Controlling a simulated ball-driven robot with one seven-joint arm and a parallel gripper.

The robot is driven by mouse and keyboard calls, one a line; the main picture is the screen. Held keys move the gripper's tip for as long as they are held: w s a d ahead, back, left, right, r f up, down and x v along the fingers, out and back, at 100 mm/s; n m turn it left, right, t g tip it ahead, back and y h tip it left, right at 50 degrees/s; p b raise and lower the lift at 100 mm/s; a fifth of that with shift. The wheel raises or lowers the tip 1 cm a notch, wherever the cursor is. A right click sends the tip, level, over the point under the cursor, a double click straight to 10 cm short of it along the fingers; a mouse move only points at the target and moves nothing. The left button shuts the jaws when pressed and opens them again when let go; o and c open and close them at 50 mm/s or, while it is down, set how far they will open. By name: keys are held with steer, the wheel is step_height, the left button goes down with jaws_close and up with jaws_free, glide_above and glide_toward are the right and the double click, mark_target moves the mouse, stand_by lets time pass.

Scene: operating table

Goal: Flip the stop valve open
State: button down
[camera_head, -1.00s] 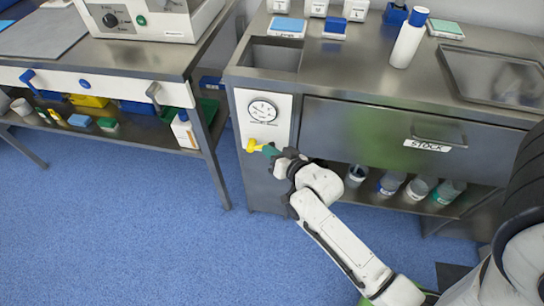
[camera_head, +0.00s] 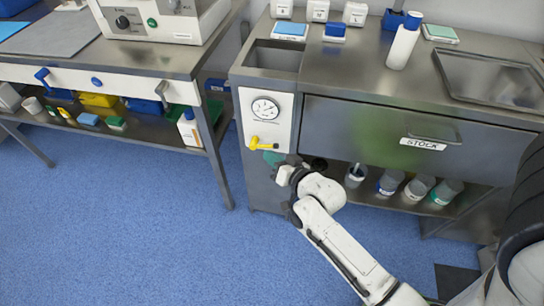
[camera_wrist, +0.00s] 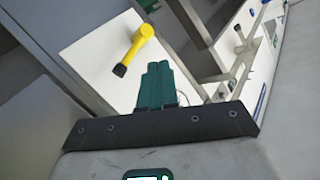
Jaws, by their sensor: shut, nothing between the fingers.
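The stop valve has a yellow lever (camera_head: 265,145) on the white panel below a round gauge. In the head view the lever lies nearly level, from its knob at the left to its end at the right. In the wrist view the yellow lever (camera_wrist: 133,48) has a black tip and stands beyond the fingertips, to their upper left. My gripper (camera_head: 273,158) is just below the lever in the head view. Its green fingers (camera_wrist: 157,72) are together and empty, with a visible gap to the lever in the wrist view.
The round gauge (camera_head: 265,108) sits above the valve. A drawer marked STOCK (camera_head: 420,125) is to the right, with several bottles on the shelf below. A second steel table (camera_head: 180,60) stands to the left. The blue floor (camera_head: 130,240) in front is clear.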

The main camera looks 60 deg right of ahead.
steer(key=f+v, duration=0.1)
steer(key=v, duration=0.8)
steer(key=shift+s+d, duration=0.1)
stand_by(0.4)
steer(key=a+n+g+y+p, duration=0.4)
steer(key=a+n+g, duration=0.15)
steer(key=a, duration=0.25)
steer(key=s+a+r+n+g+p, duration=0.2)
steer(key=s+a+r+n+g, duration=0.1)
steer(key=s+g, duration=0.5)
steer(key=shift+s+a+y+p, duration=0.3)
steer(key=shift+s+a, duration=0.15)
steer(key=shift+a, duration=0.15)
steer(key=shift+r+n, duration=0.15)
steer(key=shift+n, duration=0.1)
